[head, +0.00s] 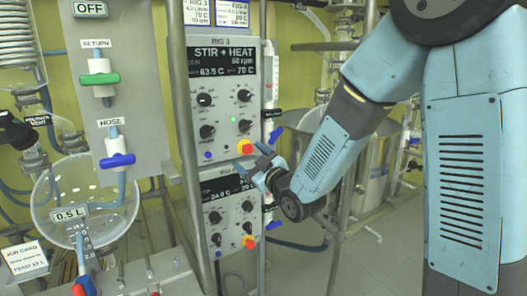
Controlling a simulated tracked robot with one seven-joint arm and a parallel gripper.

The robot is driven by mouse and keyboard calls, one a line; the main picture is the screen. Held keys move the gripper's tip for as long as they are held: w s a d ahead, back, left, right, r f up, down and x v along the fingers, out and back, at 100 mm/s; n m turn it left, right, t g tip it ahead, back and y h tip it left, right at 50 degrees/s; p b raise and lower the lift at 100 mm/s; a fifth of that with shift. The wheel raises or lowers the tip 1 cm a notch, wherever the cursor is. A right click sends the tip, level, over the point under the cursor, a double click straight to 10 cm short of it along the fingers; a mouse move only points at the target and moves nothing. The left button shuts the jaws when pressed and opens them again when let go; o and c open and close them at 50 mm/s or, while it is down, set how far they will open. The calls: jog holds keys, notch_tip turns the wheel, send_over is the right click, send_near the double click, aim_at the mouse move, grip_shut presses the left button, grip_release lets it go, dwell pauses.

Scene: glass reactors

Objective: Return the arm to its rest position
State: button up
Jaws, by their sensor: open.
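My arm (340,140) reaches down from the upper right in the head view, its light-blue links bent at a dark joint. My gripper (254,168) is at the arm's far end, small and partly hidden by the wrist. It is open, and I see nothing held in it. It is in front of the control units, close to the red-and-yellow knob (245,147). I cannot tell whether it touches the panel.
The upper control unit (222,100) reads STIR + HEAT; a lower unit (232,215) sits beneath it. A panel with a green valve handle (100,79) and a blue one (117,161) stands left. A glass vessel (130,205) hangs there. Metal posts (345,215) stand behind my arm.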

jog(key=s+d+r+m+g+h, duration=0.2)
jog(key=d+m+h, duration=0.25)
jog(key=d, duration=0.45)
jog(key=s+d+r+m+g+h, duration=0.1)
jog(key=s+d+r+m+h, duration=0.3)
jog(key=d, duration=0.6)
jog(key=s+d+f+m+g+h, duration=0.1)
jog(key=s+d, duration=0.4)
jog(key=s, duration=0.5)
jog(key=s+d+f+m+g+h, duration=0.1)
jog(key=s+d+m+g+h, duration=0.2)
jog(key=s, duration=0.7)
jog(key=d+m+g, duration=0.1)
jog(key=d+g, duration=0.1)
jog(key=shift+s+f+g, duration=0.15)
jog(key=shift+f+g, duration=0.1)
jog(key=shift+g, duration=0.15)
